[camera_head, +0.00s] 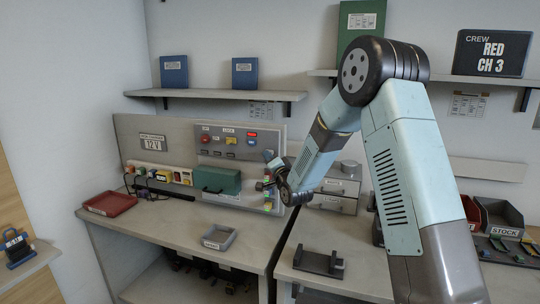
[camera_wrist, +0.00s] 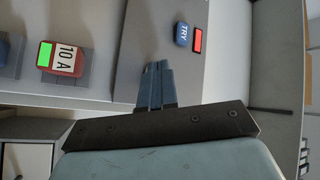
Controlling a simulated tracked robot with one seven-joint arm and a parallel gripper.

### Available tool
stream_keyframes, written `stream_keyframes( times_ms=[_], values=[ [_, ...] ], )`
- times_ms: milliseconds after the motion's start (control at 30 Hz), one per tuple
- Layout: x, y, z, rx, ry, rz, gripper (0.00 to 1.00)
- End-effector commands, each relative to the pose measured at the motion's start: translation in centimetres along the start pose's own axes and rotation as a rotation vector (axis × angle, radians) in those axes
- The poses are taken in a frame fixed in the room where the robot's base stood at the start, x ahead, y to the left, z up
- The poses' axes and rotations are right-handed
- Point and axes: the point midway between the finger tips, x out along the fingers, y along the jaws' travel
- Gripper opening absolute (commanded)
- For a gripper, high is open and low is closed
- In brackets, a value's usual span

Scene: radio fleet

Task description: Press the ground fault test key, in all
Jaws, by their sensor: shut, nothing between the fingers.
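A blue key marked TRY (camera_wrist: 182,34) sits on the grey panel in the wrist view, close beside a red lamp (camera_wrist: 197,40). In the head view a small blue key (camera_head: 251,142) shows just under a red lamp (camera_head: 252,134) at the right of the upright panel (camera_head: 185,137). Whether it is the ground fault test key cannot be read. My gripper (camera_wrist: 157,68) is shut and empty, its fingertips in front of the panel and apart from the blue key in the picture. In the head view my gripper (camera_head: 265,186) is at the panel's lower right, partly hidden by my wrist.
A red module marked 10 A (camera_wrist: 64,58) with a green window is left of my fingers.

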Motion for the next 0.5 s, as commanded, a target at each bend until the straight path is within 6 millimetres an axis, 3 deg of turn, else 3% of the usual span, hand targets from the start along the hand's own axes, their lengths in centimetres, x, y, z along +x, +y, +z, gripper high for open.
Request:
stream_keyframes(
  times_ms=[500],
  values=[
    [-0.79, -0.5, 0.5, 0.0, 0.001, 0.001, 0.0]
  ],
)
